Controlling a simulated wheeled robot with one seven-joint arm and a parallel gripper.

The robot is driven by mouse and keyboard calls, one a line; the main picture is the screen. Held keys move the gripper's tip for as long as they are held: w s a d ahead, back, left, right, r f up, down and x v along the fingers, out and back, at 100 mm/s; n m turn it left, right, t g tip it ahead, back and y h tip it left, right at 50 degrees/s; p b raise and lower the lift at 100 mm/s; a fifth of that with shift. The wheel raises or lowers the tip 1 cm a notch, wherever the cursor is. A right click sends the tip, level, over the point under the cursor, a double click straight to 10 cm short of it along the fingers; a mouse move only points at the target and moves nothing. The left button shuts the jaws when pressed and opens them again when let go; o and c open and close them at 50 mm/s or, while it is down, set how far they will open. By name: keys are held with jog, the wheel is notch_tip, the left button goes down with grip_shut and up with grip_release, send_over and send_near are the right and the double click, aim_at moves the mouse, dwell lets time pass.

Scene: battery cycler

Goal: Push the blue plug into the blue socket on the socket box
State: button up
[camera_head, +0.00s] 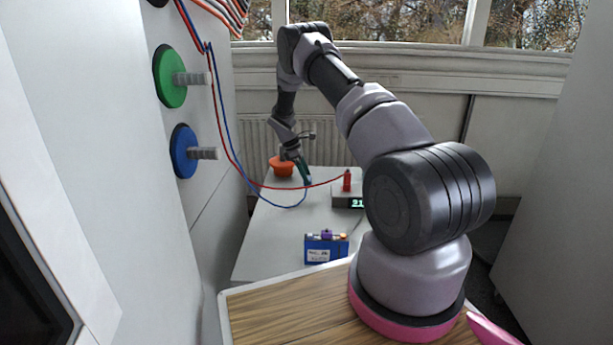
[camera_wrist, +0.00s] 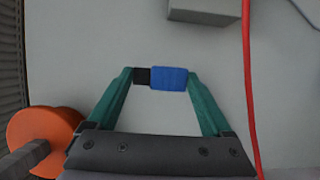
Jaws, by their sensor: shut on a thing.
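My gripper (camera_wrist: 160,77) is shut on the blue plug (camera_wrist: 170,78), which lies crosswise between the teal fingertips with a black part at its left end. In the head view my gripper (camera_head: 303,179) is low over the far part of the grey table, left of the socket box (camera_head: 341,202). The plug is too small to make out there. The socket box is grey with a lit green display, and a red plug (camera_head: 347,180) stands upright on it. A grey box corner, likely the socket box (camera_wrist: 205,11), shows at the top of the wrist view. The blue socket is not visible.
An orange round thing (camera_head: 281,167) stands by my gripper; it also shows in the wrist view (camera_wrist: 45,125). The red cable (camera_wrist: 247,80) runs right of my gripper. A blue battery pack (camera_head: 326,248) stands at the table's near edge. A cabinet wall (camera_head: 140,210) rises left.

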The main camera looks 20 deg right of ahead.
jog(key=shift+f, duration=2.2)
